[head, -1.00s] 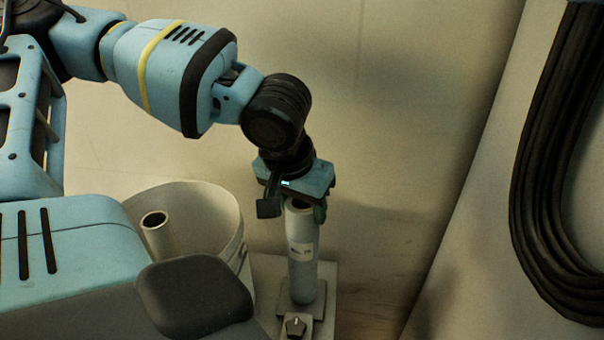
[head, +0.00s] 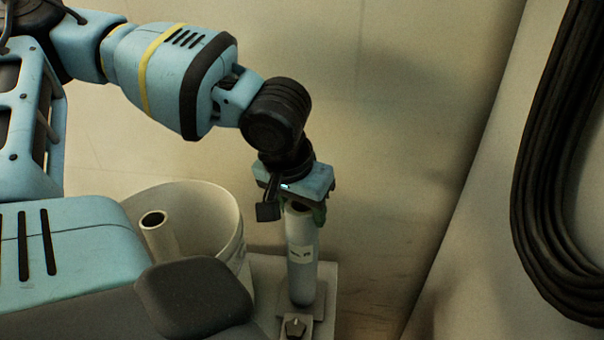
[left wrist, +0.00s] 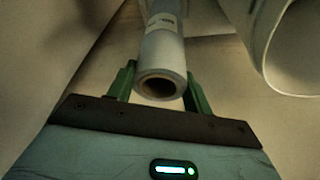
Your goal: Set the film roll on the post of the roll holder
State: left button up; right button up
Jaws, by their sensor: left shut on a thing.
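The film roll (head: 302,265) is a pale grey tube with a small white label, standing about upright. My left gripper (head: 303,210) is shut on its top end from above. In the left wrist view the green fingers sit on either side of the roll (left wrist: 164,55), and its open hollow end faces the camera. The roll holder (head: 324,312) is a light plate with a darker square base under the roll. Its post is not visible. The roll's lower end is at the base, but I cannot tell if it touches. My right gripper is not in view.
A white round bin (head: 228,225) stands left of the roll, with another tube (head: 157,238) leaning in it. A small dark knob (head: 295,327) sits at the front of the holder. Thick black cables (head: 545,190) hang on the right wall. Floor behind the roll is clear.

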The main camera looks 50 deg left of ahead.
pick_arm(q)
jog(key=shift+f, duration=0.3)
dwell(0.4)
jog(key=o, duration=1.3)
jog(key=shift+c, duration=0.2)
